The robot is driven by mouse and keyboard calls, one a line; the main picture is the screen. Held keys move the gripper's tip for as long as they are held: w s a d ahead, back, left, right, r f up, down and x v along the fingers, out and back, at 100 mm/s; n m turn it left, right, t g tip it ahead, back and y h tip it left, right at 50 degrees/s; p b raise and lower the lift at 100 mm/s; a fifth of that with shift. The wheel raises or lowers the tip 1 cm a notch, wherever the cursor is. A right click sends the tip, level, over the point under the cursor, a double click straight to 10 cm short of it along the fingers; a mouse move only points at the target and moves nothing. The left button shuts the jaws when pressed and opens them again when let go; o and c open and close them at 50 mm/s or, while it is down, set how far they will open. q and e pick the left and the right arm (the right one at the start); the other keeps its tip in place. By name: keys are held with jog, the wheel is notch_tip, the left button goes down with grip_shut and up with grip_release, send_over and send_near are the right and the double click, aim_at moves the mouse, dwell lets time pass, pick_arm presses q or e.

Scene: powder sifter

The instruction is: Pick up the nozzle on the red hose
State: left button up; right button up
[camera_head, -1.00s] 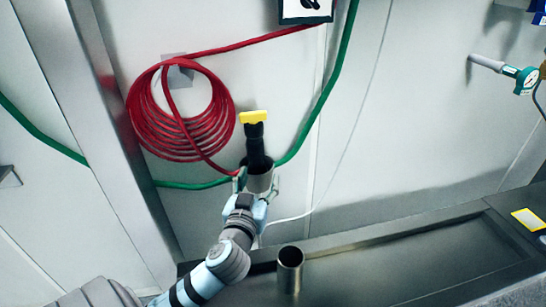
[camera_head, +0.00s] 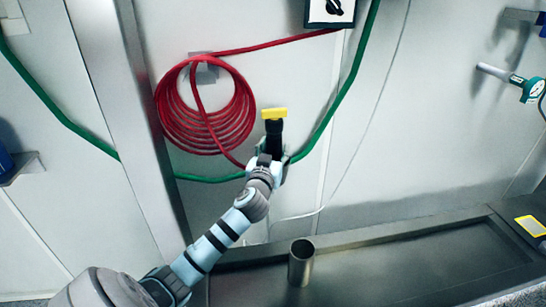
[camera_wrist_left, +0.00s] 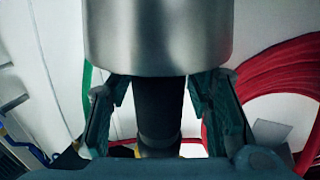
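The nozzle (camera_head: 273,138) is black with a yellow tip (camera_head: 274,113) and stands upright at the wall. The red hose (camera_head: 195,136) hangs beside it in a coil, and one strand runs down toward the nozzle's base. My left gripper (camera_head: 271,157) is at the nozzle's lower part and hides the metal cup there. In the left wrist view, the open fingers (camera_wrist_left: 158,105) stand on either side of a dark cylinder (camera_wrist_left: 157,112), apparently the nozzle's body, with light gaps on both sides. The metal cup (camera_wrist_left: 157,35) fills the top there. My right gripper is out of view.
A green hose (camera_head: 340,92) runs along the wall behind the nozzle. An empty-looking metal cup (camera_head: 301,262) stands on the steel counter (camera_head: 410,265). A metal post (camera_head: 112,90) rises at left. A grey-handled tool (camera_head: 495,72) is on the right wall.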

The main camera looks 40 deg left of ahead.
pick_arm(q)
jog(key=shift+w, duration=0.15)
grip_shut()
